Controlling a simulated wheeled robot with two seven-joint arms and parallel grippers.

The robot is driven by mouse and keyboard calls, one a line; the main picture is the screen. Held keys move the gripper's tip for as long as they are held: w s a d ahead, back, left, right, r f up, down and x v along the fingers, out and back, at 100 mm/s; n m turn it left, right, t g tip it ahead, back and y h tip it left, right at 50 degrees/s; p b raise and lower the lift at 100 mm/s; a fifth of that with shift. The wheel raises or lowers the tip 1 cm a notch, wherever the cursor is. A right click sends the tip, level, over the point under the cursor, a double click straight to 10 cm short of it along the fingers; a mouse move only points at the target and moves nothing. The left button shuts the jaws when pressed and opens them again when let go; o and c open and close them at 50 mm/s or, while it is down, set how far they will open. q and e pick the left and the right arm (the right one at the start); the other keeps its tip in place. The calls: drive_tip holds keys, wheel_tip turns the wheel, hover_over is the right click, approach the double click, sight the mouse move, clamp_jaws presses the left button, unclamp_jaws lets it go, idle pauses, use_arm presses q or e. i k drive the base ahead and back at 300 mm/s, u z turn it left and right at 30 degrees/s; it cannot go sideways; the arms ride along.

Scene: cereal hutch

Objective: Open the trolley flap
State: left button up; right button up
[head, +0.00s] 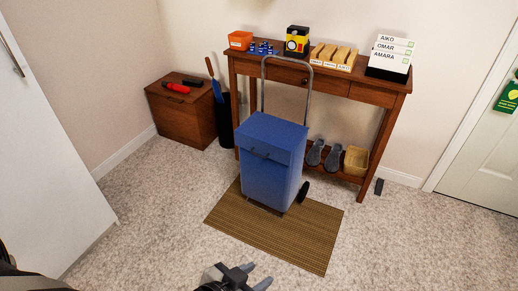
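A blue trolley bag (268,180) stands upright on a brown mat (315,238), with a grey tube handle (263,85) rising behind it and a dark wheel at its right. Its flap (272,132) lies down over the top, closed, its front edge hanging over the bag's front with a small dark detail there. My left gripper (260,274) is at the bottom edge of the head view, in front of the mat and well apart from the trolley. Its two fingers are spread with nothing between them. My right gripper is not in view.
A wooden console table (330,82) stands behind the trolley, with boxes on top and grey shoes (323,154) and a basket (355,160) on its lower shelf. A wooden chest (182,118) stands left. A white door or cabinet (50,150) fills the left side. Carpet around the mat is clear.

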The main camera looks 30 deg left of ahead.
sight(265, 136)
drive_tip(key=u, duration=0.45)
drive_tip(key=k, duration=0.55)
drive_tip(key=u, duration=1.2)
drive_tip(key=i, duration=1.85)
drive_tip(key=z, duration=0.95)
drive_tip(key=i, duration=0.35)
drive_tip(key=z, duration=0.15)
